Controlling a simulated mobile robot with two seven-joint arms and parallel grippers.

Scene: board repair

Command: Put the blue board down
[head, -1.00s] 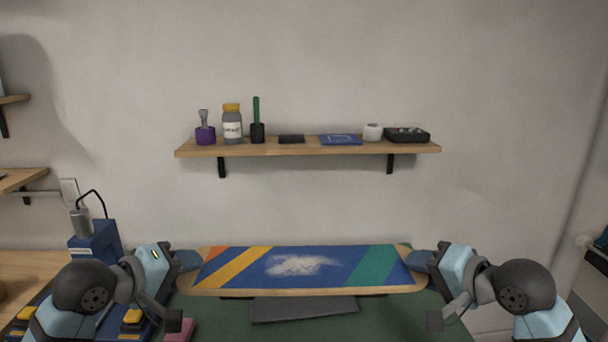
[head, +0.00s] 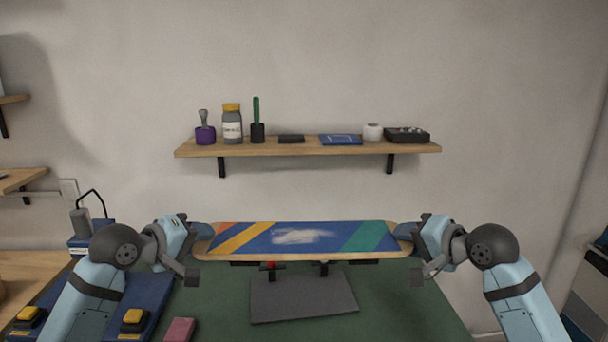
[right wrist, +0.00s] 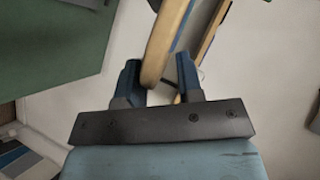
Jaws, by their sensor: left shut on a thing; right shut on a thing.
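The blue board (head: 345,236) has orange, yellow and green stripes and a whitish scuffed patch near its middle. It is held level above the green bench top. My left gripper (head: 205,237) is shut on its left end. My right gripper (head: 407,237) is shut on its right end. In the right wrist view the board's wooden edge (right wrist: 164,45) runs between the fingers of my right gripper (right wrist: 160,80). Dark fittings, one with a red part (head: 269,266), show just below the board; whether they touch it I cannot tell.
A dark grey plate (head: 304,300) lies on the green bench top (head: 400,315) below the board. A pink block (head: 180,330) and blue units with yellow buttons (head: 134,318) are at the left. A wall shelf (head: 300,149) with several items is behind.

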